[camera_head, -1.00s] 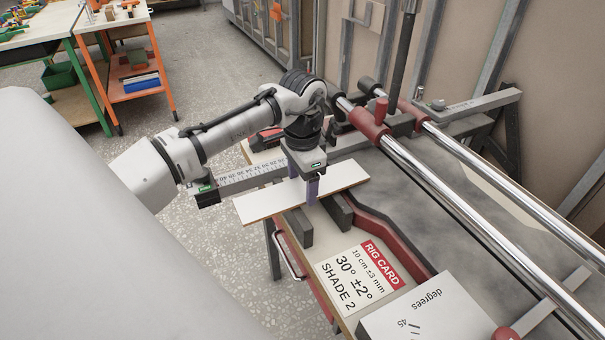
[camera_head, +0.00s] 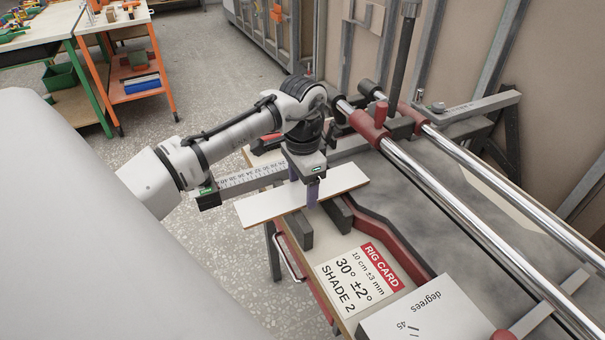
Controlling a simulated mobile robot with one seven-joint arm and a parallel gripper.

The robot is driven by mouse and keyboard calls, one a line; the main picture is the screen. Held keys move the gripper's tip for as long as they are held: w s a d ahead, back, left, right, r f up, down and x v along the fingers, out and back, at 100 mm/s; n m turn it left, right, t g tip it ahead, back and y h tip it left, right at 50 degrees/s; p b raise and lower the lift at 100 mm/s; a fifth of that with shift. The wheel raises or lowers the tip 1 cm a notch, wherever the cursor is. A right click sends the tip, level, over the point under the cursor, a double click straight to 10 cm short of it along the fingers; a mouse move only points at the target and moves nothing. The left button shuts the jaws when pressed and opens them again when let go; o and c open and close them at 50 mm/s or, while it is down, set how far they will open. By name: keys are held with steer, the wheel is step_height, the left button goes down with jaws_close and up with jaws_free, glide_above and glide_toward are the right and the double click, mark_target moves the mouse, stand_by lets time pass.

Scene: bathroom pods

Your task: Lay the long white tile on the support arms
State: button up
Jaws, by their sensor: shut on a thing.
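The long white tile (camera_head: 263,207) is a thin, flat strip with a brownish edge. My gripper (camera_head: 306,195) points down and is shut on the tile near its middle, with purple fingers on its two long sides. Two short dark grey bars, which look like the support arms, lie under the tile: a left bar (camera_head: 299,232) and a right bar (camera_head: 338,214). The tile crosses over both and hides their far ends. I cannot tell whether it touches them or is slightly above. Its left end sticks out past the bench edge.
A rig card (camera_head: 361,278) and a white degrees board (camera_head: 428,312) lie in front on the bench. Chrome rails (camera_head: 470,180) with red fittings run along the right. A ruler bar (camera_head: 250,178) passes behind the tile. Orange trolley (camera_head: 135,85) stands far left.

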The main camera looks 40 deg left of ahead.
mark_target(303, 192)
steer(key=shift+f, duration=0.15)
stand_by(0.3)
steer(key=o, duration=1.5)
steer(key=shift+r+p, duration=2.8)
steer(key=shift+r, duration=0.25)
